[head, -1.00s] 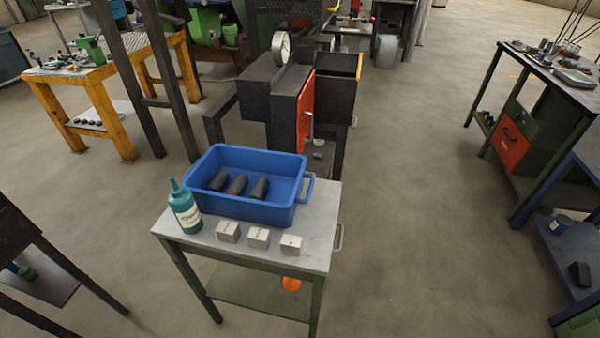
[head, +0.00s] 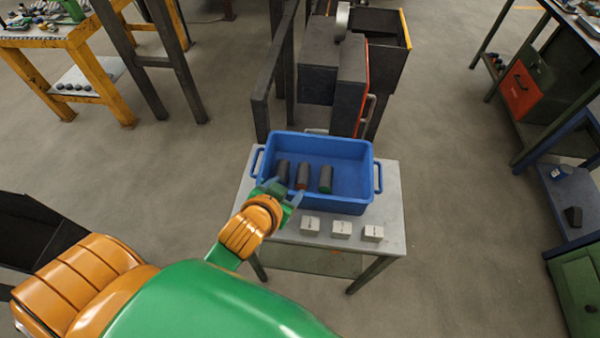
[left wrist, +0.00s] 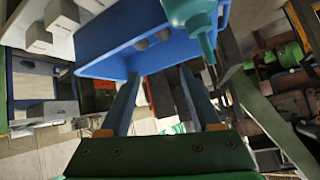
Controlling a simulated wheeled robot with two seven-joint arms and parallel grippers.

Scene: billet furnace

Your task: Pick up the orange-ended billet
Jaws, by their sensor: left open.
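Three dark billets lie side by side in the blue bin (head: 350,200) on a small metal table. The middle billet (head: 303,173) shows an orange end toward me. The right billet (head: 325,177) shows a greenish end. The left billet (head: 282,170) is partly covered by my gripper. My left gripper (head: 284,187) is open and empty, near the bin's front left side. In the left wrist view its two fingers (left wrist: 160,80) are spread apart, with the bin (left wrist: 110,35) beyond them. No orange end can be made out there. My right gripper is out of view.
Three pale labelled blocks (head: 341,228) stand on the table (head: 392,200) in front of the bin. A teal bottle (left wrist: 190,15) shows close by in the left wrist view; in the head view my gripper's area hides it. A dark furnace-like machine (head: 345,75) stands behind the table.

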